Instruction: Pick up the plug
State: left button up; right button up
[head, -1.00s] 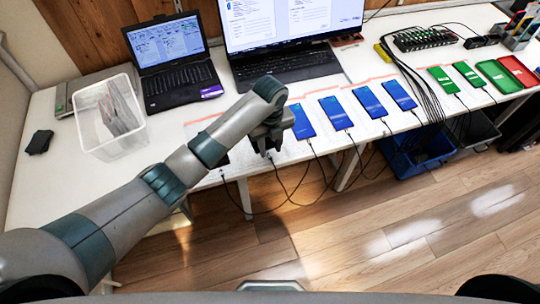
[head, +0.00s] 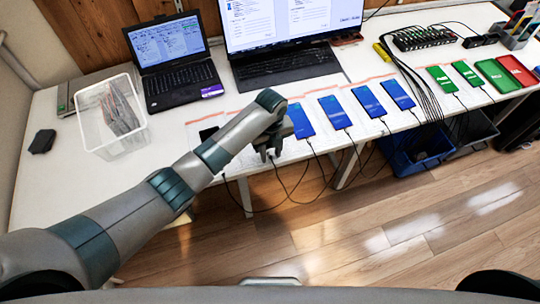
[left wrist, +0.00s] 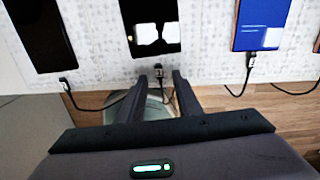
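In the left wrist view, a small dark plug (left wrist: 158,71) on a black cable sits at the lower edge of a black phone (left wrist: 150,28) with white shapes on its screen. My left gripper (left wrist: 158,80) is open, its two dark fingers on either side of the plug and cable with gaps on both sides. In the head view the left gripper (head: 268,154) is at the table's front edge, left of the row of blue phones, and the arm hides the plug. My right gripper is not in view.
Another black phone (left wrist: 40,35) with its own plug (left wrist: 66,84) lies to the left, and a blue-screened phone (left wrist: 262,22) to the right. Several cables hang over the table's front edge. A clear bin (head: 92,140) and a laptop (head: 176,80) stand behind.

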pick_arm(q)
jog(key=shift+f, duration=0.2)
dwell(0.6)
grip_shut()
